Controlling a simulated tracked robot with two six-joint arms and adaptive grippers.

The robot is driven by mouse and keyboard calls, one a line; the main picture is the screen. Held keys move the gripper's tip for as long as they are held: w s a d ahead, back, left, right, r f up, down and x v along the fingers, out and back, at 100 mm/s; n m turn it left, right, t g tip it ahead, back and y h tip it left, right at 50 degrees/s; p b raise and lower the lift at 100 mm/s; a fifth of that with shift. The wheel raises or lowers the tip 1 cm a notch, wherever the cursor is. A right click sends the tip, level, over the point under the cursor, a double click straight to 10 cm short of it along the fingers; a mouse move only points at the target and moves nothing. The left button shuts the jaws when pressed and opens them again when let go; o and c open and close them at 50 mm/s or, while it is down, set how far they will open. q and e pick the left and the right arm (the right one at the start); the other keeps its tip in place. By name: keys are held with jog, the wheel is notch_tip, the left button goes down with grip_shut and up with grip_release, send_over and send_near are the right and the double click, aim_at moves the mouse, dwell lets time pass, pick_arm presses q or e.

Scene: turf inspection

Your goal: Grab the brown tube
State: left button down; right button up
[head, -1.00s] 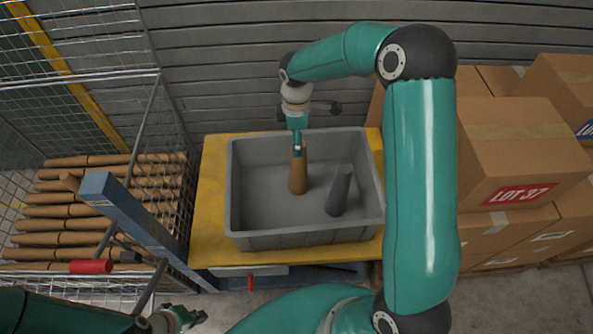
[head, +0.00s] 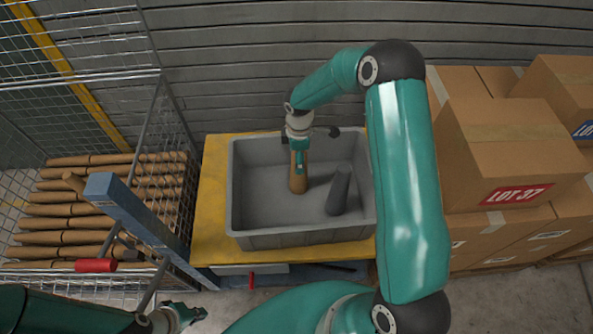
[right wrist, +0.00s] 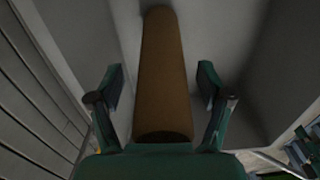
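The brown tube (head: 298,183) stands roughly upright inside the grey bin (head: 303,238), left of a dark grey tube (head: 339,190). My right gripper (head: 299,166) is over the brown tube's upper part, coming from above. In the right wrist view the brown tube (right wrist: 164,75) lies between the two spread fingers of my right gripper (right wrist: 160,82), with a gap on each side. My left gripper (head: 196,314) is low at the left front, away from the bin and empty; its finger opening is too small to judge.
The bin stands on a yellow-topped table (head: 212,200). A wire cage (head: 150,125) with stacked brown tubes (head: 75,210) is at left. Cardboard boxes (head: 510,150) are piled at right. A slatted wall (head: 240,60) closes the back.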

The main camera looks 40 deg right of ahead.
jog(key=c, duration=1.2)
